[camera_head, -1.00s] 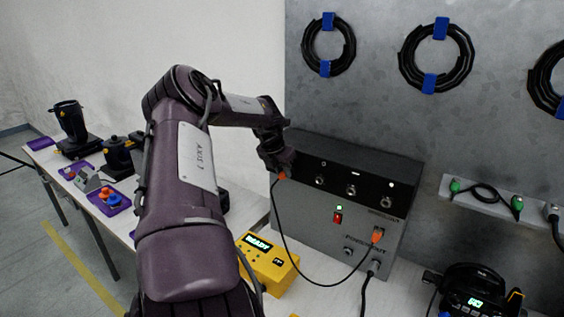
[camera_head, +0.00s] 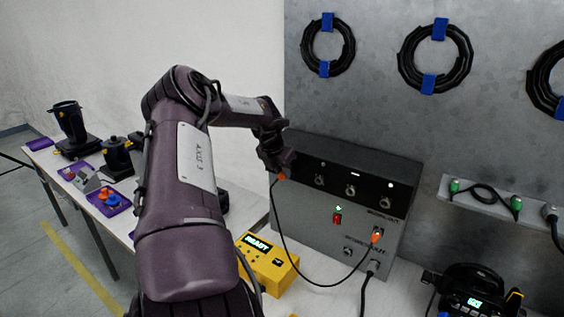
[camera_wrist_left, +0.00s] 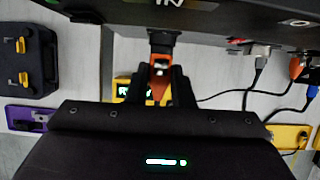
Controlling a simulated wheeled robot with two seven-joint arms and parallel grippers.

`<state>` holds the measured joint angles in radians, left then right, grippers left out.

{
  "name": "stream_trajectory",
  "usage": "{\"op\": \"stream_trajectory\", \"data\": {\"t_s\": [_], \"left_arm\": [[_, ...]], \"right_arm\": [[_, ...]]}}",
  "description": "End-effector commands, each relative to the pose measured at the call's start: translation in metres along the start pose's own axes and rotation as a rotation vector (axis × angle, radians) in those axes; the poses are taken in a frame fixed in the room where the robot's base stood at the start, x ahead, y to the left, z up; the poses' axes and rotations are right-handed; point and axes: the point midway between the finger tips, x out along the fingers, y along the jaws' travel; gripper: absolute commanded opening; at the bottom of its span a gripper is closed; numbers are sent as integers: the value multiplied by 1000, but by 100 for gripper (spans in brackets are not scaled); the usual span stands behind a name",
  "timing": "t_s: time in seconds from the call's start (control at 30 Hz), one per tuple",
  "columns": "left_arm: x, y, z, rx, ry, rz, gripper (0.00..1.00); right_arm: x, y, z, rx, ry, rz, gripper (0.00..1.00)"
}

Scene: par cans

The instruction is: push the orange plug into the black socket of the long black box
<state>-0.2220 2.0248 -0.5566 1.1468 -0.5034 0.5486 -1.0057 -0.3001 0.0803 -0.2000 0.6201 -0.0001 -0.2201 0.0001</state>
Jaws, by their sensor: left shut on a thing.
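My left gripper (camera_head: 281,171) is shut on an orange plug (camera_head: 281,177) at the left end of the long black box (camera_head: 350,165). In the left wrist view, the orange plug (camera_wrist_left: 160,72) sits between the dark fingers (camera_wrist_left: 164,84). A black piece (camera_wrist_left: 163,41) is in line with it, between it and the box (camera_wrist_left: 220,12) marked "IN". I cannot tell whether this piece is the socket or the plug's nose, or how deep the plug sits. In the head view my gripper hides the socket. My right gripper is not in view.
A grey box (camera_head: 300,215) stands under the black box. A second orange plug (camera_head: 376,237) is at its front, joined by a black cable (camera_head: 318,284). A yellow device (camera_head: 266,267) reading READY stands in front. A black device (camera_head: 475,292) is at lower right.

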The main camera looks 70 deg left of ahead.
Motion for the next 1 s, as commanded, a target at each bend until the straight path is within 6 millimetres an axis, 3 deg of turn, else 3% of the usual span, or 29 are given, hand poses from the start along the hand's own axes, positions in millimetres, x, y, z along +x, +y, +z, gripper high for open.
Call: {"op": "stream_trajectory", "data": {"t_s": [1.0], "left_arm": [[3,1,6,0,0,2,0]], "right_arm": [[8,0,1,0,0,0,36]]}}
